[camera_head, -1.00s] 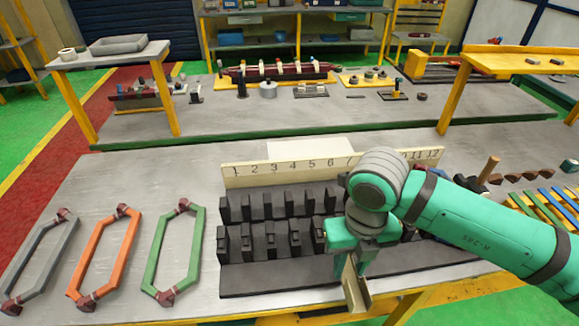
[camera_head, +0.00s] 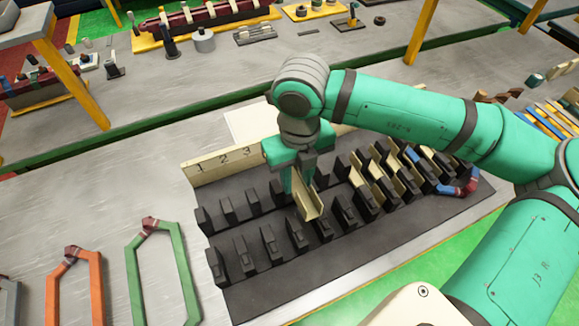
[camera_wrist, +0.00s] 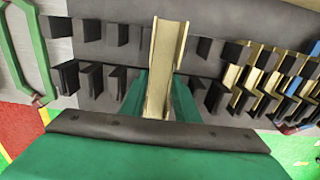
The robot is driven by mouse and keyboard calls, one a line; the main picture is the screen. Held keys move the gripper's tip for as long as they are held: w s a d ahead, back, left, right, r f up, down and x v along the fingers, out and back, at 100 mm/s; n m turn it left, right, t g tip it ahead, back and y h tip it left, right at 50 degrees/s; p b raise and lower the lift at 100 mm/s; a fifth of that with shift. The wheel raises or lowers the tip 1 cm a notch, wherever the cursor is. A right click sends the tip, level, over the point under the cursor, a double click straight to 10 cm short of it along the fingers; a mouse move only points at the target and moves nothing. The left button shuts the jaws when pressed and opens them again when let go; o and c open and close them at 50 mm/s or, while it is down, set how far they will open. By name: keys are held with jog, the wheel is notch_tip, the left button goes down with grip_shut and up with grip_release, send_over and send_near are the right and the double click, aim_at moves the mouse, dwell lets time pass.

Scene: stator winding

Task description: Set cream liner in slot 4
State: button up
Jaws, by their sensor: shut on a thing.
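The cream liner (camera_head: 310,203) is a long open channel, tilted in the head view. My gripper (camera_head: 297,184) is shut on it and holds it over the black slotted block (camera_head: 250,297). In the wrist view, the liner (camera_wrist: 167,50) points away from my gripper (camera_wrist: 160,97), between the two rows of black teeth. The number board (camera_head: 222,163) shows 1, 2 and 3; my gripper and arm hide the numbers further right. I cannot tell whether the liner touches the teeth or which slot it is over.
Other cream liners (camera_head: 385,190) stand in slots to the right, and a blue coil with dark red ends (camera_head: 440,182) lies in slots beyond them. Green (camera_head: 187,285) and orange (camera_head: 97,285) coils lie to the left. The slots at the left end are empty.

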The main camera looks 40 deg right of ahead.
aim_at(298, 187)
jog(key=shift+w+f, duration=0.15)
jog(key=shift+f, duration=0.45)
jog(key=shift+s+f, duration=0.25)
jog(key=shift+f, duration=0.45)
jog(key=shift+s+f, duration=0.2)
jog(key=shift+f, duration=0.45)
jog(key=shift+w, duration=0.1)
jog(key=shift+f, duration=4.35)
jog(key=o, duration=0.9)
jog(key=shift+r, duration=0.9)
